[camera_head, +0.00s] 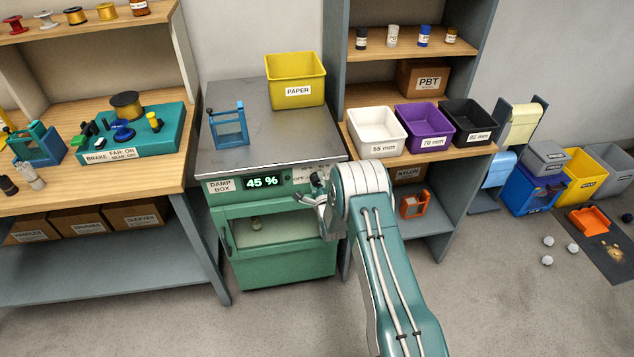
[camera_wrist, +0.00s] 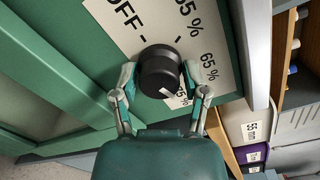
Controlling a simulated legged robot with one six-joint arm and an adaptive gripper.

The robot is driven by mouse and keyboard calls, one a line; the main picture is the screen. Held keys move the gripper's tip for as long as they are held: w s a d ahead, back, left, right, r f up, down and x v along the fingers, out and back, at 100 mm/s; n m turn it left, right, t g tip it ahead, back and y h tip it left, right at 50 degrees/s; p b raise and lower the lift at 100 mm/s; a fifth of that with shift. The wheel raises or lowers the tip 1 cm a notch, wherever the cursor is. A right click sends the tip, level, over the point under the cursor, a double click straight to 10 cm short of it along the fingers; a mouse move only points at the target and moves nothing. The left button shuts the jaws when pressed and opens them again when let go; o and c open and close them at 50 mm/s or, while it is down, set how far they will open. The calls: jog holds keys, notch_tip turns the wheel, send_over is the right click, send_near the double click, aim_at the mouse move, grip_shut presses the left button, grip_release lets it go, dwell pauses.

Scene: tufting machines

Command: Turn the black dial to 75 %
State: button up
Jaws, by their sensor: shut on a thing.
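The black dial (camera_wrist: 158,68) sits on a white label plate on the front of the green damp box (camera_head: 287,265). The wrist view shows OFF, 55 % and 65 % marks around it, and another mark partly hidden below right. A small white line shows on the dial's lower side. My gripper (camera_wrist: 161,82) is shut on the dial, one finger on each side. The green display (camera_head: 262,182) reads 45 %.
A yellow PAPER bin (camera_head: 295,80) and a blue frame (camera_head: 228,126) stand on the box's grey top. A shelf unit (camera_head: 447,158) with white, purple and black bins stands close to my arm's right. A wooden workbench (camera_head: 170,174) is at left.

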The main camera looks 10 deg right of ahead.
jog(key=shift+f+m, duration=0.1)
jog(key=shift+m, duration=1.6)
jog(key=shift+f, duration=0.1)
jog(key=o, duration=1)
jog(key=shift+w+m, duration=0.1)
jog(key=shift+m, duration=0.2)
jog(key=s, duration=1.2)
jog(key=shift+d, duration=0.2)
